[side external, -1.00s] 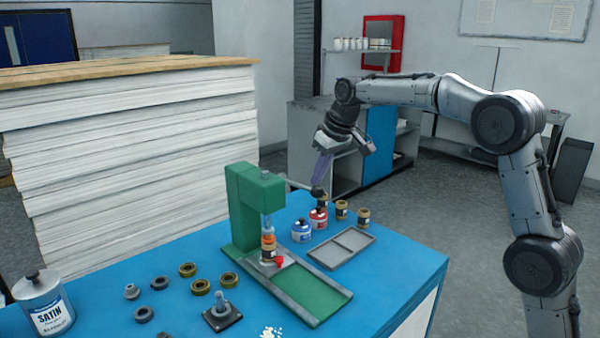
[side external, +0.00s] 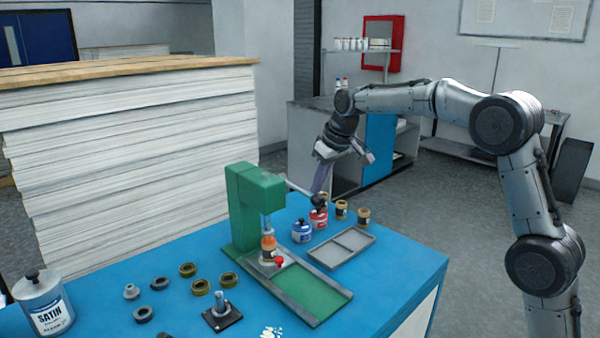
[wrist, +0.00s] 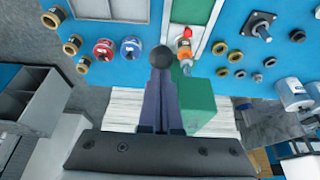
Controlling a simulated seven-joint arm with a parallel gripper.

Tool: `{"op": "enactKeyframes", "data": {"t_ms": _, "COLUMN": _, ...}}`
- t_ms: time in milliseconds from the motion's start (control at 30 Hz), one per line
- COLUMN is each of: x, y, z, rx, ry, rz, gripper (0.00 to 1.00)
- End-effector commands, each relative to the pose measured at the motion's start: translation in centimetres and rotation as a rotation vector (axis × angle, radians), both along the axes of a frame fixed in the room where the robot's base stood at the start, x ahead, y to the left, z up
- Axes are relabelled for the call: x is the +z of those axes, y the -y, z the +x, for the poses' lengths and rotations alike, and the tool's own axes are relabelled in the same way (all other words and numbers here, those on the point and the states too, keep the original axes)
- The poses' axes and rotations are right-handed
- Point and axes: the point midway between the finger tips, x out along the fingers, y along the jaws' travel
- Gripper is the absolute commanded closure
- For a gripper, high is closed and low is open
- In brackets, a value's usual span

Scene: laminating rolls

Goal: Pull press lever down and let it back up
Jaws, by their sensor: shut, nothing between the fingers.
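The green press (side external: 245,215) stands on the blue bench. Its thin grey lever (side external: 298,189) slopes down to the right and ends in a black ball knob (side external: 317,199). My gripper (side external: 321,184) is shut and empty, its fingertips right above the knob and seemingly touching it. A small piece with an orange upper part (side external: 268,241) stands under the press ram, beside a red knob (side external: 279,260).
Loose rings and a post on a black base (side external: 222,312) lie in front. A SATIN can (side external: 44,303) is at left; paper stacks (side external: 130,150) rise behind.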

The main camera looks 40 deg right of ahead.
Motion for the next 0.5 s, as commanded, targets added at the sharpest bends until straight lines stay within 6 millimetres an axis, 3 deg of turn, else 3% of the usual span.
{"op": "enactKeyframes", "data": {"t_ms": 500, "x": -2.0, "y": 0.0, "z": 0.1, "rx": 0.000, "ry": -0.003, "rz": 0.001, "gripper": 1.00}}
